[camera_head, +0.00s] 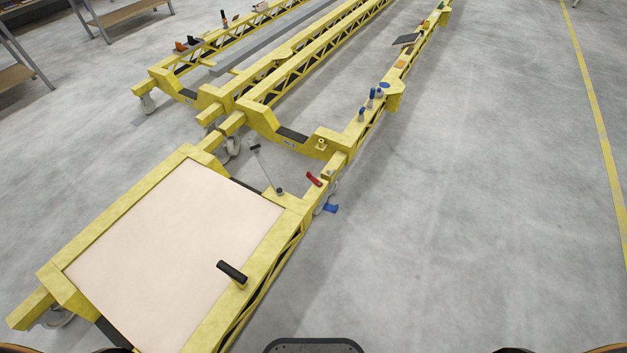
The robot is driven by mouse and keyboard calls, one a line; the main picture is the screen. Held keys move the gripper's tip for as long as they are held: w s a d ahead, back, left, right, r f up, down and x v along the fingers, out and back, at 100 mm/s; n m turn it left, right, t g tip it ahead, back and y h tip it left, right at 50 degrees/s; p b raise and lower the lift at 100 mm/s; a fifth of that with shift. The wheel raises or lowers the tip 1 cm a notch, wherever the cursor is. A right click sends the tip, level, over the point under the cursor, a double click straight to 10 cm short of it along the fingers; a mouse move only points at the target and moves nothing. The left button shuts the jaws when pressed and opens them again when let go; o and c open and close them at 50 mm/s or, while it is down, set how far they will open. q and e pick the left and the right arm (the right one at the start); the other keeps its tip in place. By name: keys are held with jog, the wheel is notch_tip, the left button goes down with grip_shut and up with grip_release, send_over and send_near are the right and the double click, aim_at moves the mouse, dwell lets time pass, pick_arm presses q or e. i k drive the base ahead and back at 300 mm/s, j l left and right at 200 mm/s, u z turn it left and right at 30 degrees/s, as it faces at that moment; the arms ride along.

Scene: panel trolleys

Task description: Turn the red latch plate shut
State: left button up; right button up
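A small red plate (314,180), which looks like the red latch plate, sits on top of the yellow trolley frame (292,203), near the joint at the far right corner of the panel trolley. It lies at a slant across the rail. It is too small to tell whether it is turned open or shut. A blue part (330,208) sticks out at the side of the frame just below it. Neither of my grippers shows; only dark and orange edges, probably of my arms, show at the bottom corners.
A pale panel (175,255) fills the near trolley frame, with a black handle (232,271) on its right rail. A grey rod with a black grip (255,147) stands near the red plate. More yellow trolleys (320,55) extend behind. The floor to the right is clear.

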aim_at(308, 174)
jog(key=i+l+u, duration=0.15)
jog(key=u, duration=0.8)
jog(key=i+l+u, duration=0.2)
jog(key=l+u, duration=0.15)
jog(key=l, duration=0.5)
jog(key=i+l+u, duration=0.1)
jog(key=l+u, duration=0.25)
jog(key=l, duration=0.5)
jog(key=l+u, duration=0.35)
jog(key=l, duration=0.5)
